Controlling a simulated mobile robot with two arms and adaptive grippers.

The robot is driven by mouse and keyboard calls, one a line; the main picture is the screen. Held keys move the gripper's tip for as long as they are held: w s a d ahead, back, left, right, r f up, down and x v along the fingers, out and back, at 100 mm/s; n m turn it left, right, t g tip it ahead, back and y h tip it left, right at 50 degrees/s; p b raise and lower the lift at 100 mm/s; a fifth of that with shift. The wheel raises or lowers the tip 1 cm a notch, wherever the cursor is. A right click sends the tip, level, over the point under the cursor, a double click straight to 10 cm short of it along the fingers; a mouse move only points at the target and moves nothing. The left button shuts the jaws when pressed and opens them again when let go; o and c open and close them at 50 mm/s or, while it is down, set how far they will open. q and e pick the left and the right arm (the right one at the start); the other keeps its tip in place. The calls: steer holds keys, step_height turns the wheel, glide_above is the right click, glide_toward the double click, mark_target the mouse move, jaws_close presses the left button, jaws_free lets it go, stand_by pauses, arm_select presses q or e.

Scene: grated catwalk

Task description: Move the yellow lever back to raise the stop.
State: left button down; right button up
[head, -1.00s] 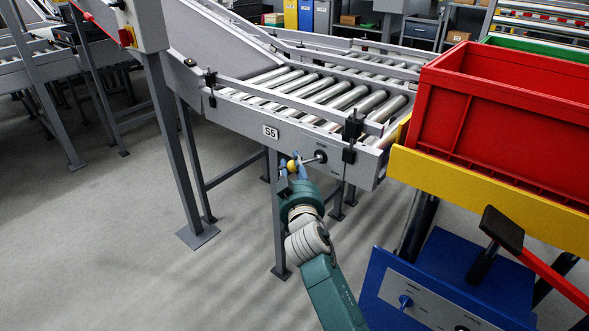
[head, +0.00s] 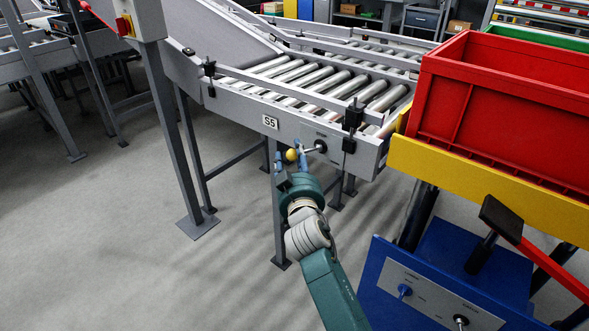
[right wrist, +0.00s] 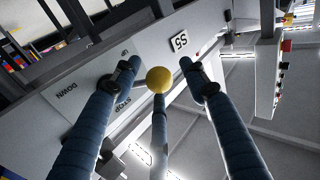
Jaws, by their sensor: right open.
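The yellow lever ends in a yellow ball knob (head: 291,155). Its short metal rod runs to a dark pivot on the grey side plate of the roller conveyor (head: 230,105), right of the S5 label. My right gripper (head: 293,158) is at the knob, its blue fingers on either side of it. In the right wrist view the yellow knob (right wrist: 159,80) sits between the spread, open fingers, with a gap to the left and right ones. A third finger lies below it. The plate behind reads STOP, UP and DOWN. I cannot make out the stop itself. My left gripper is not in view.
A red crate (head: 500,110) stands on a yellow-edged platform (head: 480,185) at the right, above a blue unit (head: 435,285) with a lever and small knobs. A grey post (head: 170,130) with a control box stands left.

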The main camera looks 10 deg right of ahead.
steer(key=s+a, duration=0.1)
steer(key=s, duration=0.9)
steer(key=shift+s+a, duration=0.15)
steer(key=shift+s, duration=0.25)
